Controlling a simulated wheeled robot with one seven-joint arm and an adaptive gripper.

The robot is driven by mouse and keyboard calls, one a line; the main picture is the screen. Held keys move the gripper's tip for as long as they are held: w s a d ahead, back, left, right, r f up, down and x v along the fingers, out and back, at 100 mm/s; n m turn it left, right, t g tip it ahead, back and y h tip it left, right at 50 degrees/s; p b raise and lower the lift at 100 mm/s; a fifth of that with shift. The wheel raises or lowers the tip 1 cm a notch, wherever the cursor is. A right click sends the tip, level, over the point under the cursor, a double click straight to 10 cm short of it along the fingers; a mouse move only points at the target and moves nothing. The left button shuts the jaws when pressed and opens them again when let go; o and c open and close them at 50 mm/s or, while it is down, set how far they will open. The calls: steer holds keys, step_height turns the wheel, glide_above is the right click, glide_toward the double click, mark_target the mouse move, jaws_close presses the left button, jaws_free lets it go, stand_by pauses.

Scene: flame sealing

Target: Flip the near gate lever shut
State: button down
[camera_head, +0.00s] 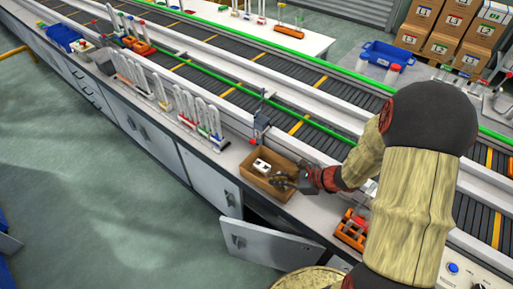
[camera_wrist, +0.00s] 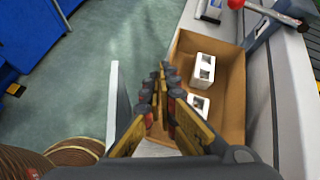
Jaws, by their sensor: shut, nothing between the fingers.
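A small gate post (camera_head: 260,124) stands at the near edge of the conveyor, beyond the cardboard tray, with a red knob (camera_head: 252,138) low on it. In the wrist view a lever with a red ball knob (camera_wrist: 237,4) shows at the top right, cut by the frame edge. I cannot tell its exact position. My gripper (camera_head: 288,181) is over the tray's right side; in the wrist view its fingertips (camera_wrist: 162,70) are close together and empty, apart from the lever, which is up and to the right.
The cardboard tray (camera_head: 264,187) holds white blocks (camera_wrist: 202,68). Tube racks (camera_head: 197,118) stand left along the counter, and an orange rack (camera_head: 351,231) stands to the right. A cabinet door (camera_head: 270,246) hangs open below.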

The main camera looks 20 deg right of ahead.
steer(key=w+d+m, duration=0.1)
steer(key=w, duration=0.1)
steer(key=w+d+r+m+t, duration=0.1)
steer(key=w, duration=0.1)
steer(key=w+d+m+t+h, duration=0.1)
steer(key=w, duration=0.1)
steer(key=shift+d+r, duration=0.1)
steer(key=shift+r, duration=0.25)
steer(key=shift+w+d+r+m+t, duration=0.2)
steer(key=shift+m+t, duration=0.1)
steer(key=shift+m, duration=0.4)
steer(key=b+x, duration=0.3)
steer(key=x, duration=0.7)
steer(key=shift+f+b, duration=0.3)
steer(key=shift+b, duration=0.1)
steer(key=r, duration=0.4)
steer(key=shift+w+a, duration=0.15)
steer(key=shift+w, duration=0.2)
steer(key=shift+r, duration=0.2)
steer(key=shift+r, duration=0.1)
